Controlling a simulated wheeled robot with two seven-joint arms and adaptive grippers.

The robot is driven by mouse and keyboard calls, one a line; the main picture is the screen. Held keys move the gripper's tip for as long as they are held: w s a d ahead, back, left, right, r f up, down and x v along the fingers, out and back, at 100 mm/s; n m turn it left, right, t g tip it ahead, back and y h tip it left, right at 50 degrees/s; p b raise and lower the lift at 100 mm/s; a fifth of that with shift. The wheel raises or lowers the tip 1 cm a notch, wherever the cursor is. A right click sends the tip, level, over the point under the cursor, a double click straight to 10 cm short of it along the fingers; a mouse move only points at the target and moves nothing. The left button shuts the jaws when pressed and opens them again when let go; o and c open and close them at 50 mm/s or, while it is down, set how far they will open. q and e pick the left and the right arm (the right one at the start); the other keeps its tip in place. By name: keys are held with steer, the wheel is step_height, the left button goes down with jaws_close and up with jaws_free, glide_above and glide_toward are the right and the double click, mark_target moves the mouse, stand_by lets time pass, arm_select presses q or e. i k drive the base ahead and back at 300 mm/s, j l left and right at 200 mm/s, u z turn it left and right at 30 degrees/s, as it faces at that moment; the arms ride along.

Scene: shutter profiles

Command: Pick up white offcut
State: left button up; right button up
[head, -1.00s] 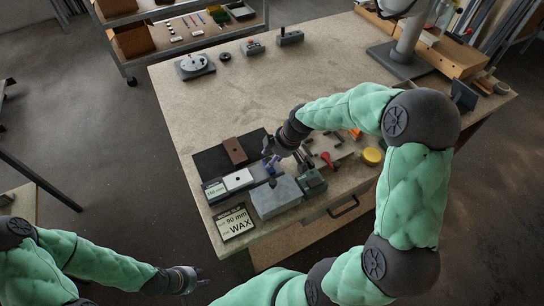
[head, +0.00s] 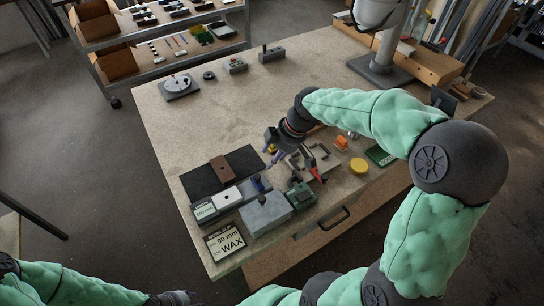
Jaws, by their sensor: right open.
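A short white piece with a dark dot on top (head: 228,197), which looks like the white offcut, lies at the front left of the bench, on or beside a grey fixture with a "150 mm" label (head: 203,211). My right gripper (head: 271,152) is open, above the bench to the right of and behind the white piece, clear of it. I see nothing held between its fingers, though they are small and dark here. My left gripper (head: 180,298) is at the bottom edge, low and away from the bench, partly cut off; its jaws are unclear.
A brown piece (head: 221,169) lies on a black mat (head: 198,182). A grey block (head: 266,214), a green-grey box (head: 301,195), a WAX sign (head: 225,241), a red-handled clamp (head: 316,168) and a yellow disc (head: 359,166) crowd the front. The bench middle (head: 215,115) is clear.

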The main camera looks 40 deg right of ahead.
mark_target(230, 197)
steer(key=k, duration=1)
